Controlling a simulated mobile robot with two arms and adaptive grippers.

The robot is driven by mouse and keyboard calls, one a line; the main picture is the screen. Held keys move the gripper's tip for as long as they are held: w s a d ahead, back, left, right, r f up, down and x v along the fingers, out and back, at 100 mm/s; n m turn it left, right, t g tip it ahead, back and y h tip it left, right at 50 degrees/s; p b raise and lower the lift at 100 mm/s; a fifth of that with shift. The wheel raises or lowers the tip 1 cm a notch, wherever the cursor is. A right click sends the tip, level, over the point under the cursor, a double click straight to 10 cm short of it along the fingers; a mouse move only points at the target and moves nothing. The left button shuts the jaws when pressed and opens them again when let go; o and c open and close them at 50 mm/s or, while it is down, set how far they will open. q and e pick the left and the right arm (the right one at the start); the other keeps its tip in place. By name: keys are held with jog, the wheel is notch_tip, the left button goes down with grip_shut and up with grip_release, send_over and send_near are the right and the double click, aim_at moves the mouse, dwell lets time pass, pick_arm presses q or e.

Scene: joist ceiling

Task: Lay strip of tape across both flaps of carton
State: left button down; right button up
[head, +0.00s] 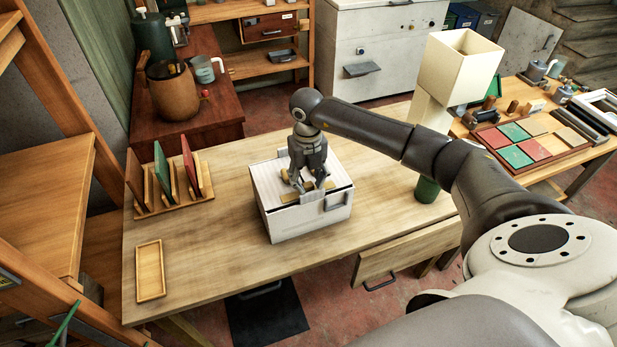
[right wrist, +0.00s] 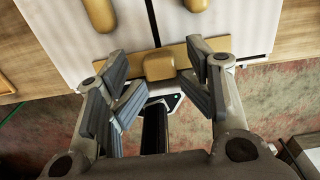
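The white carton (head: 272,190) stands on the wooden table, its flaps shut with a dark seam between them. It also shows in the right wrist view (right wrist: 228,18). A tan strip (head: 289,198) lies across the flaps near one edge, crossing the seam; a tan block (right wrist: 159,66) sits on its middle. My right gripper (head: 308,187) is above the carton, pointing down. In the right wrist view its fingers (right wrist: 163,92) are apart, one to each side of the block, with a gap visible. Whether they touch the strip I cannot tell. My left gripper is out of view.
A shallow wooden tray (head: 150,270) lies at the table's left front. A rack of upright boards (head: 170,185) stands behind it. A green cylinder (head: 427,189) and a cream box-topped post (head: 460,68) are to the right.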

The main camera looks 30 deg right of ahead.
jog(key=shift+a+f, duration=0.1)
jog(key=shift+f, duration=0.6)
jog(key=shift+r, duration=0.15)
jog(key=shift+r, duration=0.15)
jog(key=shift+r, duration=0.25)
notch_tip(320, 180, up, 12)
jog(key=shift+w+f, duration=0.2)
jog(key=shift+f, duration=0.05)
